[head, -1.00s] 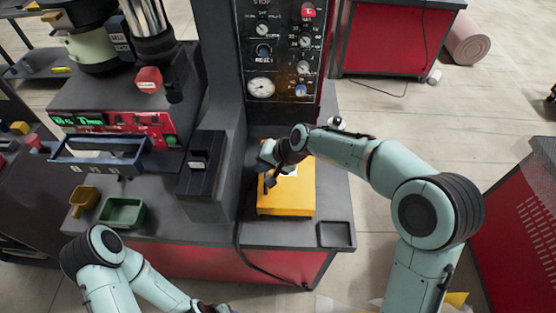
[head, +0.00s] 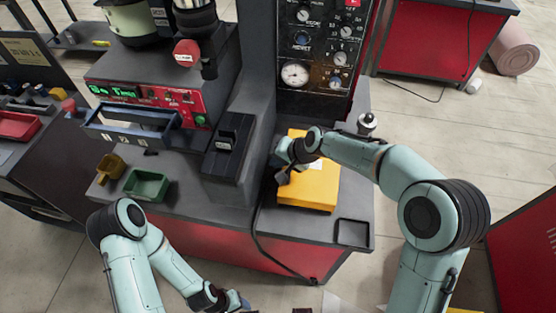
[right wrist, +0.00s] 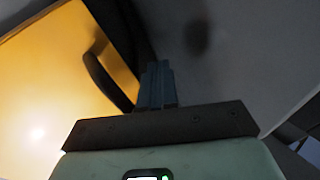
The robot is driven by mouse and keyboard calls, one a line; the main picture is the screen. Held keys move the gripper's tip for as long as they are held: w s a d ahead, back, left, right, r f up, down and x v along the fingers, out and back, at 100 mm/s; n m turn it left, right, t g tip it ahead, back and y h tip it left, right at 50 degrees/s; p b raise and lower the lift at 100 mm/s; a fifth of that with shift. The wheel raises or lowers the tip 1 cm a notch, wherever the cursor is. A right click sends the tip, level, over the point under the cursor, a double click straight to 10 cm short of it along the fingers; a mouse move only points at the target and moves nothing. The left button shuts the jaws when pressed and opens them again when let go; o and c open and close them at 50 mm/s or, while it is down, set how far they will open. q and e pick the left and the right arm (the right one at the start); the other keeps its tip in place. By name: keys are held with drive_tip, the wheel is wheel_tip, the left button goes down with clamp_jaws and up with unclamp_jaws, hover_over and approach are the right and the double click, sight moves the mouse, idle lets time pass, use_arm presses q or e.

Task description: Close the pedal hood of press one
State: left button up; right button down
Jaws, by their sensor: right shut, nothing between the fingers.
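The yellow pedal hood (head: 312,190) sits on the grey bench top below the press's control panel. It looks lowered, though my right arm covers its back part, so I cannot tell if it is fully down. My right gripper (head: 283,177) is at the hood's left edge, shut and empty. In the right wrist view the shut fingers (right wrist: 158,85) point past the hood's yellow face (right wrist: 60,85), beside its black handle (right wrist: 105,78); contact is unclear. My left gripper (head: 238,301) is low at the bottom edge of the head view, away from the hood; its opening is unclear.
The black control panel (head: 312,60) stands behind the hood. A dark upright block (head: 230,145) is to its left, a small black tray (head: 353,232) at its front right. A green bin (head: 147,185) and a yellow bin (head: 110,167) lie farther left. A cable hangs over the bench front.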

drive_tip(key=v, duration=1.3)
drive_tip(key=shift+d+r, duration=0.15)
drive_tip(key=shift+r, duration=0.05)
